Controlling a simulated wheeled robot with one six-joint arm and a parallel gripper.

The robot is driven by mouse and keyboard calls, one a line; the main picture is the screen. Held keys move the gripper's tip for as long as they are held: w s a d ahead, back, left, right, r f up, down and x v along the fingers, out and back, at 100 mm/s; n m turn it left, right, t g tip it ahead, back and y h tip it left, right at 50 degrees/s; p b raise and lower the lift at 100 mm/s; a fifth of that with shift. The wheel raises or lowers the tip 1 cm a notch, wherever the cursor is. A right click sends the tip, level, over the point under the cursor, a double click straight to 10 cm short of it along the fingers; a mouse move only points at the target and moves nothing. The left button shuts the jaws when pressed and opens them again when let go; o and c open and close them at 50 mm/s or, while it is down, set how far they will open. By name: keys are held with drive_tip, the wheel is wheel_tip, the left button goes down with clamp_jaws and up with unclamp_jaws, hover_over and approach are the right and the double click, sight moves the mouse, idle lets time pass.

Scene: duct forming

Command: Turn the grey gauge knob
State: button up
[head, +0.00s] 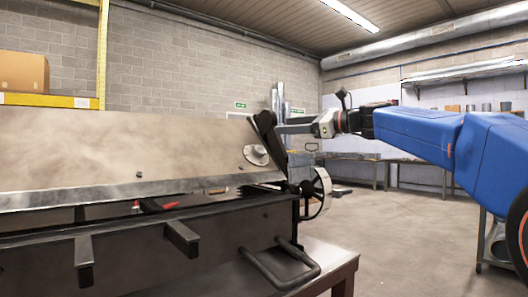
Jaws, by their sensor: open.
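The grey round gauge knob (256,155) sits on the right end of the machine's large tan metal panel (120,150). The knob is in clear view and apart from the fingers.
A spoked handwheel (319,192) stands at the machine's right end, below my gripper. A black looped handle (283,268) and black arms stick out in front. A red-handled tool (170,206) lies on the machine's ledge. Open floor lies to the right.

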drive_tip(key=s+d+f+m+t+h, duration=0.1)
drive_tip(key=s+f+m+t+h, duration=0.35)
drive_tip(key=s+f+m, duration=0.3)
drive_tip(key=m, duration=0.1)
approach(261, 150)
drive_tip(key=shift+t, duration=0.35)
drive_tip(key=x, duration=0.8)
drive_tip(key=shift+w+a+f, duration=0.15)
drive_tip(key=shift+a+f, duration=0.1)
drive_tip(key=c, duration=1.1)
